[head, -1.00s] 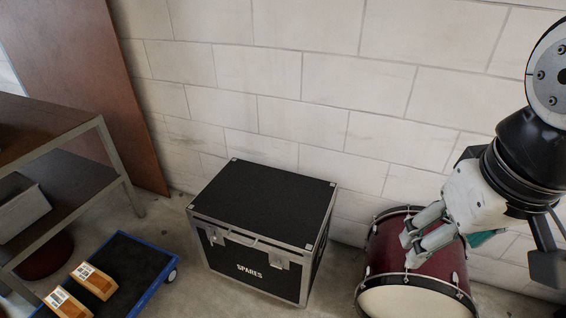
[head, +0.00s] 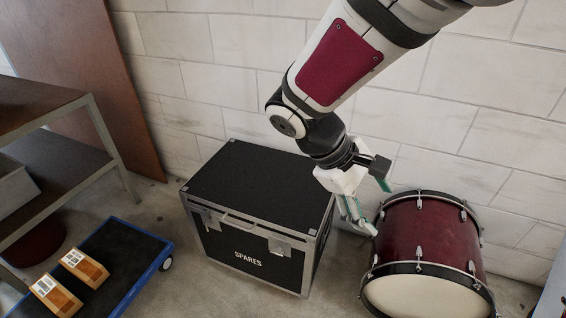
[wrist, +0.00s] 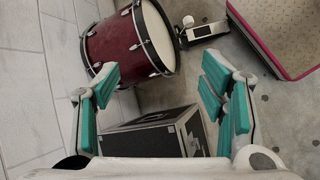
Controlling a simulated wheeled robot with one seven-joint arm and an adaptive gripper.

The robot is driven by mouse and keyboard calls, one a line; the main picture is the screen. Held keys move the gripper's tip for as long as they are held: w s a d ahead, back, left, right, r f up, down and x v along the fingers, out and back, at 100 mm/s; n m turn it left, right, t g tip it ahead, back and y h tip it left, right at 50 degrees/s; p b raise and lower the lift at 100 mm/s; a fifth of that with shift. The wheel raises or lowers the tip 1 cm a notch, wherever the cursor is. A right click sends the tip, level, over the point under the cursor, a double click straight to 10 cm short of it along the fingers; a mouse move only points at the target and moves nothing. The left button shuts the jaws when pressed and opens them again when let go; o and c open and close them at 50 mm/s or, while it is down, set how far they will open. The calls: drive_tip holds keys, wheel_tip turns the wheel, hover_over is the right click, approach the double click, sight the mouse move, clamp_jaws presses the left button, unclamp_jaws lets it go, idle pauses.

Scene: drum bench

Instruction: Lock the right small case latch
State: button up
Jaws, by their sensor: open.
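The small black case (head: 245,225) with metal edges and the word SPARES on its front stands on the floor by the wall. Its right latch (head: 280,246) is a metal plate on the front, right of the lettering; I cannot tell its state. The left latch (head: 212,219) is on the same face. My gripper (head: 362,218) is open and empty, above the floor between the case's right side and the drum, apart from both. In the wrist view the case (wrist: 150,132) shows between my open teal-padded fingers (wrist: 165,95), and its latches cannot be made out.
A dark red bass drum (head: 428,238) lies on its side right of the case. A blue-edged dolly (head: 125,262) with two cardboard boxes (head: 70,280) is at the left, beside a shelf table (head: 60,150). The wrist view also shows a pedal (wrist: 205,31) and a pink-edged mat (wrist: 285,35).

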drive_tip(key=w+a+f+n+t+h+b, duration=0.1)
drive_tip(key=w+a+f+n+t+b, duration=0.35)
drive_tip(key=f, duration=0.65)
drive_tip(key=w+a+f+n+t+h+b, duration=0.1)
drive_tip(key=a+f+n+t+h+b, duration=0.15)
drive_tip(key=a+f+n, duration=0.7)
drive_tip(key=w+a+f+n+t+h+b, duration=0.1)
drive_tip(key=w+a+f+t+b, duration=0.3)
drive_tip(key=f, duration=1)
drive_tip(key=n+t+y+b, duration=0.3)
drive_tip(key=n+t+y, duration=0.3)
drive_tip(key=n, duration=0.1)
approach(276, 254)
drive_tip(key=b+x, duration=0.3)
drive_tip(key=x, duration=0.6)
drive_tip(key=shift+w, duration=0.2)
drive_tip(key=shift+d, duration=0.1)
drive_tip(key=c, duration=1.2)
